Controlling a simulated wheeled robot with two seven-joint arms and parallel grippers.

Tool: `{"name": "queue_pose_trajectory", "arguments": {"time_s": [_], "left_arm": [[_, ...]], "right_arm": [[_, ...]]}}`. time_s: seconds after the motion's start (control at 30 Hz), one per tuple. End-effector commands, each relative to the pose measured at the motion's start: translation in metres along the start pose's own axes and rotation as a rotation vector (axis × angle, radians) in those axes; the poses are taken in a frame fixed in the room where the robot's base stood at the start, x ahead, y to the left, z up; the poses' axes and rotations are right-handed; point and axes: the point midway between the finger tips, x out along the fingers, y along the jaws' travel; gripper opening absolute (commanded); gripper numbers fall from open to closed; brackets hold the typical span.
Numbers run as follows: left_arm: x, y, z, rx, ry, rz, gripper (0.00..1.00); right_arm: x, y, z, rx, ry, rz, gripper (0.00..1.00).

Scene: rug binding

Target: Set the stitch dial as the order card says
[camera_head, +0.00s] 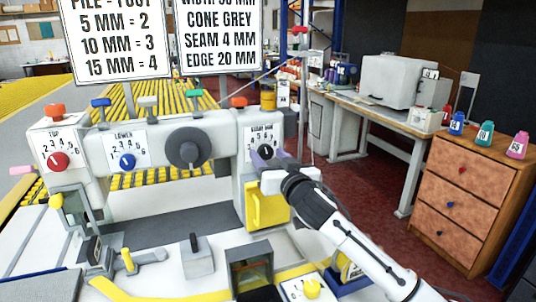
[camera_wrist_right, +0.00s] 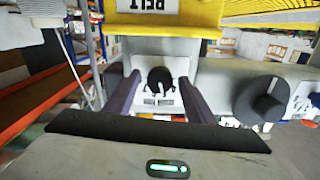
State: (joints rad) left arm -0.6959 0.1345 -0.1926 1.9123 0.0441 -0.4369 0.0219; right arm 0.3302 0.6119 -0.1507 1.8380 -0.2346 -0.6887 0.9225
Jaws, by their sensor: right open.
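The black stitch dial (camera_head: 265,152) sits on the right end of the white sewing machine head, under a small label whose numbers are partly hidden. A white mark on the dial points roughly upward. My right gripper (camera_head: 269,160) is open at the dial. In the right wrist view, the dial (camera_wrist_right: 159,80) shows between the two spread fingers (camera_wrist_right: 158,90), with a gap on each side. The order card (camera_head: 220,40) hangs at the top, its first line cut off; it reads "CONE GREY", "SEAM 4 MM", "EDGE 20 MM". My left gripper is out of view.
A second sign (camera_head: 118,42) lists pile and foot values. A red dial (camera_head: 58,161), a blue dial (camera_head: 127,161) and a large dark knob (camera_head: 188,148) are further left on the machine. A yellow cover (camera_head: 266,206) is below the stitch dial. A wooden cabinet (camera_head: 465,195) stands right.

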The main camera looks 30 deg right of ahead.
Motion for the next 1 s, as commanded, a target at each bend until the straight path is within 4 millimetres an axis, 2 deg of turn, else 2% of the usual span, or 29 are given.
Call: {"name": "queue_pose_trajectory", "arguments": {"time_s": [0.13,0.37,0.4,0.47,0.63,1.0], "left_arm": [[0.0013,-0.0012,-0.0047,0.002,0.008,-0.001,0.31],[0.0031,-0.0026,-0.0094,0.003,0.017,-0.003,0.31],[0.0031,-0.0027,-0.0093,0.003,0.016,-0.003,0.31],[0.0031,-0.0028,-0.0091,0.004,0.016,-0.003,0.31],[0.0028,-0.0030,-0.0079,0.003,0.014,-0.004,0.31],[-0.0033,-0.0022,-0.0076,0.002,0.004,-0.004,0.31]], "right_arm": [[0.0075,0.0002,-0.0008,-0.001,0.001,0.000,0.50],[0.0081,0.0002,0.0000,-0.001,0.000,0.000,0.50],[0.0081,0.0003,0.0000,-0.001,0.000,0.000,0.48],[0.0080,0.0002,0.0000,-0.001,0.000,0.000,0.38],[0.0079,0.0002,0.0000,-0.001,0.000,0.000,0.10],[0.0078,0.0005,-0.0010,-0.074,-0.001,0.002,0.09]]}}
